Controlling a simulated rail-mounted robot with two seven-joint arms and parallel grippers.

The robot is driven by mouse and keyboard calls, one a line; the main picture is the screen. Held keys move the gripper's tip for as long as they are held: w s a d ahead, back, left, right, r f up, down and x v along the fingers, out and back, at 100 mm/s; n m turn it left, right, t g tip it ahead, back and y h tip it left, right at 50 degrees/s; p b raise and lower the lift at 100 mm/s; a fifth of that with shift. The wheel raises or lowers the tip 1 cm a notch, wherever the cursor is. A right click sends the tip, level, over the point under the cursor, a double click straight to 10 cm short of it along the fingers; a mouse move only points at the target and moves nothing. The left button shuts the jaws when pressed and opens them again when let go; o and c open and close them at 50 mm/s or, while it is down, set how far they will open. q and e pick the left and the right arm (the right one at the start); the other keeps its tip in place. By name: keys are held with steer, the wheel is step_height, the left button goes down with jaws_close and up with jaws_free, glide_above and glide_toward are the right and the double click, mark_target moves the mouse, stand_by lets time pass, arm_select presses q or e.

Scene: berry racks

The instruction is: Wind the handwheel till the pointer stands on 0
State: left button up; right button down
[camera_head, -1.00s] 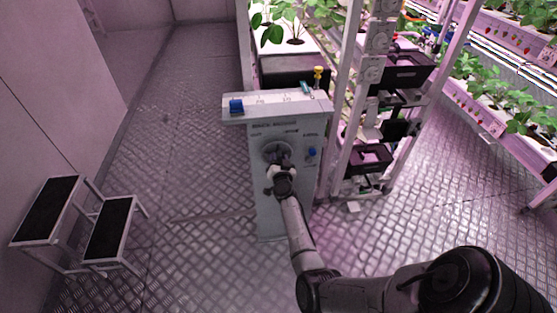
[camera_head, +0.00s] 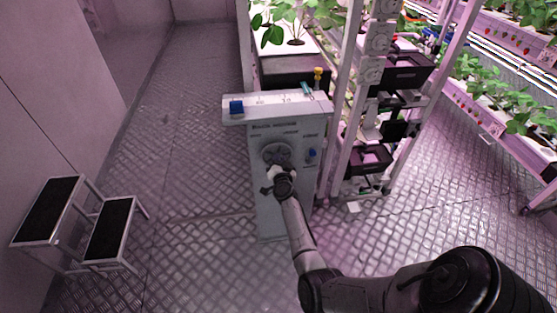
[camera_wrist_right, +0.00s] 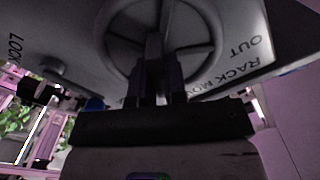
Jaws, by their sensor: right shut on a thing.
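The grey handwheel (camera_head: 277,152) is on the front of a pale cabinet (camera_head: 270,215). It also shows in the right wrist view (camera_wrist_right: 205,35), with its round rim and spokes. My right gripper (camera_head: 277,172) is at the lower part of the wheel. In the wrist view its dark fingers (camera_wrist_right: 155,88) are shut on a bar of the wheel near the middle. A blue block (camera_head: 236,106) sits at the left end of the white scale (camera_head: 270,104) on the cabinet top. The scale's figures are too small to read surely. My left gripper is out of view.
A blue knob (camera_head: 312,153) is right of the wheel. Plant racks (camera_head: 352,110) stand close to the cabinet on the right. A black-topped step stool (camera_head: 108,228) is on the left. The metal floor between stool and cabinet is clear.

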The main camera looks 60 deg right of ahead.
steer(key=m, duration=0.5)
steer(key=shift+p, duration=0.3)
steer(key=m, duration=0.3)
steer(key=shift+s+f, duration=0.1)
steer(key=shift+f, duration=0.05)
steer(key=shift+m, duration=1.4)
steer(key=shift+m, duration=0.4)
steer(key=c, duration=1.2)
jaws_free()
steer(key=shift+o, duration=0.2)
